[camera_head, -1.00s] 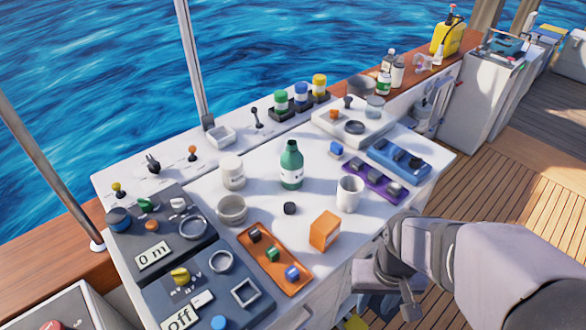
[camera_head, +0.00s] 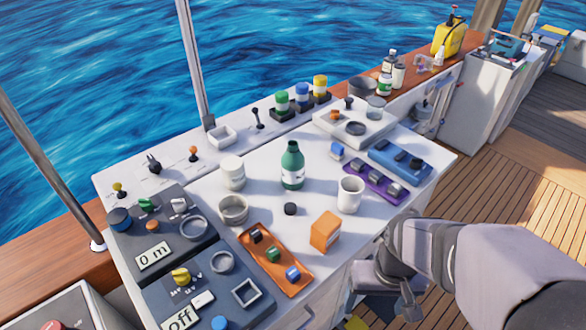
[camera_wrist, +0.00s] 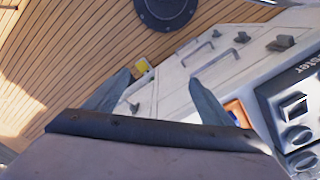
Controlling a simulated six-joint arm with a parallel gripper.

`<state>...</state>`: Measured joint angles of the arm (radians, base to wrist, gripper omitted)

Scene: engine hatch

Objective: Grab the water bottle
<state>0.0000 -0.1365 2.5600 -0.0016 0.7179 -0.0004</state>
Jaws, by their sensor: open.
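A green bottle (camera_head: 292,166) with a white label stands upright near the middle of the white console top. The bottle is not visible in the wrist view. My gripper (camera_wrist: 159,78) is open and empty in the wrist view, its two fingers spread apart. In the head view my arm reaches in from the lower right, and its end is beside the console's front edge, below the top and well away from the bottle.
A white cup (camera_head: 350,194), an orange box (camera_head: 325,231) and a small dark object (camera_head: 290,209) lie between the bottle and the front edge. A white jar (camera_head: 232,173) and a grey bowl (camera_head: 233,209) stand left of the bottle. The wooden deck (camera_head: 510,190) is open at right.

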